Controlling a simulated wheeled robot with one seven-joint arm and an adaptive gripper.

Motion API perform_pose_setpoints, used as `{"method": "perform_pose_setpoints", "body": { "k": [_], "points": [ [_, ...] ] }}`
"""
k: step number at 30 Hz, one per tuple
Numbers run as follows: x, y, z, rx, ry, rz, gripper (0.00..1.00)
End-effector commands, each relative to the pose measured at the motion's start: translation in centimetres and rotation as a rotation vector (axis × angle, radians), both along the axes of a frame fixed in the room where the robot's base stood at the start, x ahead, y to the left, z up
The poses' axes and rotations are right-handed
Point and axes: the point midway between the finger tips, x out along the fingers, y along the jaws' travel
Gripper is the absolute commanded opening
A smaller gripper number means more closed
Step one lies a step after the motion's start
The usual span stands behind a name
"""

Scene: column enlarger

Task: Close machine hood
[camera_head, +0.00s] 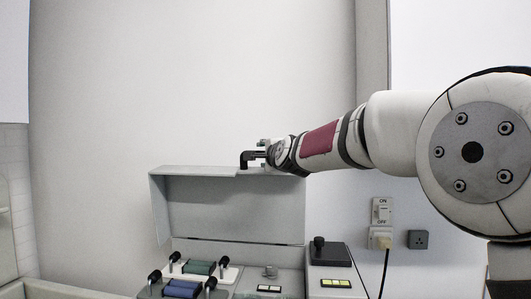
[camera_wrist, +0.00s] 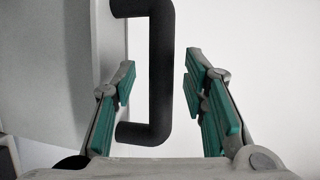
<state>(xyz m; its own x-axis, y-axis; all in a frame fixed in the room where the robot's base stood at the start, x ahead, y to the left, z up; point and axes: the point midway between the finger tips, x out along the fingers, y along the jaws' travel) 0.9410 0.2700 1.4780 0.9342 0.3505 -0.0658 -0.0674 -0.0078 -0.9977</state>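The machine hood (camera_head: 235,210) is a grey lid that stands raised and open above the machine in the head view. Its flat panel also fills the left of the wrist view (camera_wrist: 45,75). A black bar handle (camera_wrist: 160,75) is fixed to the hood's edge; it also shows at the hood's top in the head view (camera_head: 248,156). My gripper (camera_wrist: 160,85) is open, with one green-padded finger on each side of the handle. Gaps show between the pads and the handle. In the head view my arm largely hides the gripper.
Below the hood, the machine holds a green roller (camera_head: 199,267) and a blue roller (camera_head: 182,289) between black knobs. A box with a black top (camera_head: 330,255) stands to the right. A wall switch (camera_head: 381,211) and a plugged socket (camera_head: 380,238) with a hanging cable are further right.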

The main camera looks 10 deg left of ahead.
Motion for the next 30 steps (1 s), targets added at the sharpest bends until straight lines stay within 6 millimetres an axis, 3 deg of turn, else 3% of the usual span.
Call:
{"method": "perform_pose_setpoints", "body": {
  "k": [6,17,22,23,30],
  "points": [
    [1.6,0.6,-0.1,0.0,0.001,0.0,0.4],
    [1.9,0.7,-0.1,0.0,0.0,0.0,0.4],
    [1.9,0.7,-0.1,0.0,0.0,0.0,0.03],
    [1.9,0.7,-0.1,0.0,0.0,0.0,0.0],
    [1.9,0.7,-0.2,-0.001,-0.001,0.0,0.0]
  ]
}}
